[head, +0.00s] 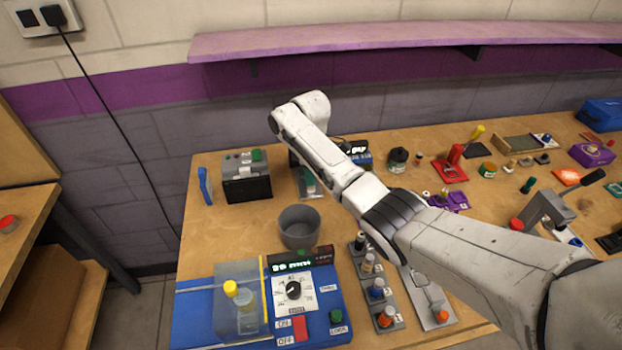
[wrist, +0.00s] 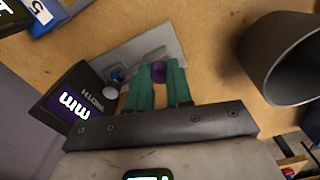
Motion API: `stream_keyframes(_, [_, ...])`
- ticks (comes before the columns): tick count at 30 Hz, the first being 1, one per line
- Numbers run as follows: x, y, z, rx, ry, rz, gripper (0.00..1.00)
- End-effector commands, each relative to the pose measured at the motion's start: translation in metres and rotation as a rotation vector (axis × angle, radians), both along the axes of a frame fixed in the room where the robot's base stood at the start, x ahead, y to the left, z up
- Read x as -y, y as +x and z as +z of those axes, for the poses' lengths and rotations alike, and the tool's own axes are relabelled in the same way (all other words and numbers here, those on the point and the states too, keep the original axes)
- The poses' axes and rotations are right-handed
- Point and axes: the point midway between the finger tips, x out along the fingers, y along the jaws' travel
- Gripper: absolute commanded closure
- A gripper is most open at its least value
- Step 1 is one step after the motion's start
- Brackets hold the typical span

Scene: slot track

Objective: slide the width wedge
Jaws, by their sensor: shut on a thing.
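My gripper (wrist: 158,80) has teal fingers, shut on a small purple knob (wrist: 158,69) in the wrist view. I take the knob to be the wedge's handle; the rest of the wedge is hard to make out. A blue part and a pale round knob sit between box and fingers. In the head view my arm hides much of this device; the plate (head: 311,192) shows just below my wrist.
A grey cup (head: 299,228) stands close to the plate and also fills the right of the wrist view (wrist: 288,65). A dark box with a green button (head: 247,178) stands at left, and a blue dial panel (head: 330,300) in front. Bare wood shows around the cup.

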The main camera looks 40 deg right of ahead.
Motion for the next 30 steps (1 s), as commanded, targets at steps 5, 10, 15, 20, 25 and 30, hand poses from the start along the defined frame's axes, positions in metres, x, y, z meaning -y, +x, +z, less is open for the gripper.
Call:
stream_keyframes(5, [-0.002,-0.003,-0.001,-0.013,0.002,0.001,1.0])
stream_keyframes(10, [-0.002,-0.003,-0.001,-0.012,0.003,0.001,0.66])
stream_keyframes(15, [-0.001,-0.002,-0.001,-0.01,0.002,0.001,0.54])
stream_keyframes(20, [-0.001,-0.002,0.0,-0.008,0.002,0.001,0.54])
stream_keyframes(25, [-0.001,-0.001,0.009,-0.007,0.0,0.001,0.54])
stream_keyframes(30, [-0.001,-0.001,0.037,-0.003,0.001,0.001,0.54])
